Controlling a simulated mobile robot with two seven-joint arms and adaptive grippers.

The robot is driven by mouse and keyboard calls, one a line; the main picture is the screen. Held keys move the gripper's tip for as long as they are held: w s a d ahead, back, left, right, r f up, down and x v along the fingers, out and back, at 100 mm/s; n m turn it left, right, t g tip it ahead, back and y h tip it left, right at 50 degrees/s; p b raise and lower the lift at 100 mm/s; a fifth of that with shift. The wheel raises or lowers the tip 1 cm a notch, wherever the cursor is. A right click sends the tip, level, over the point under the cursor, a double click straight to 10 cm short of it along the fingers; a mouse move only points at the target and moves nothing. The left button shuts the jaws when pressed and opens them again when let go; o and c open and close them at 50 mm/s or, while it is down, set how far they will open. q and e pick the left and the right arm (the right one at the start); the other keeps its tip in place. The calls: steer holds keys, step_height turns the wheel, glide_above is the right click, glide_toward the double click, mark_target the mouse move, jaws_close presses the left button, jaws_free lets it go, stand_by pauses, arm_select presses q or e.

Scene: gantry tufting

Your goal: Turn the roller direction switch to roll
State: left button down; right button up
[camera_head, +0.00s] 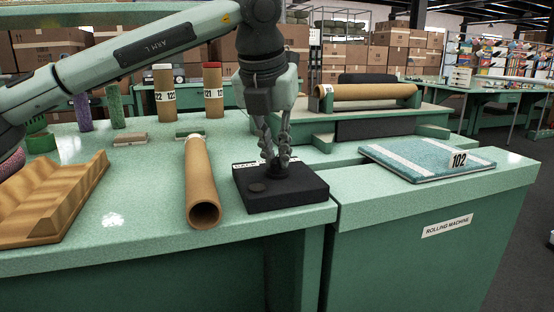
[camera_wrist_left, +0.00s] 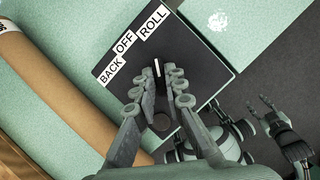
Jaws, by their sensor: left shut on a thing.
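The black switch box (camera_head: 292,196) sits at the front edge of the green table. In the left wrist view the switch box (camera_wrist_left: 205,75) carries white labels: BACK (camera_wrist_left: 112,70), OFF (camera_wrist_left: 125,42) and ROLL (camera_wrist_left: 153,22). My left gripper (camera_head: 275,165) points down over the box. In the wrist view its fingers (camera_wrist_left: 158,82) are shut on the switch knob (camera_wrist_left: 156,69), mostly hidden between them. The knob's thin pale mark points up the picture, roughly towards ROLL. My right gripper (camera_wrist_left: 282,125) appears at the lower right of the wrist view, apart from the box, its fingers spread.
A cardboard tube (camera_head: 200,185) lies just left of the box. A wooden cradle (camera_head: 55,200) is at far left. The rolling machine (camera_head: 440,210) stands right, with a folded teal piece labelled 102 (camera_head: 415,160). A brown roller (camera_head: 370,92) is behind. Upright tubes (camera_head: 213,95) stand behind.

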arm_select(q)
steer(key=shift+m+g+h, duration=0.3)
steer(key=shift+m, duration=0.8)
steer(key=c, duration=1.6)
jaws_free()
steer(key=shift+r, duration=0.1)
steer(key=v, duration=1.2)
steer(key=shift+s+a, duration=0.1)
steer(key=shift+a, duration=0.05)
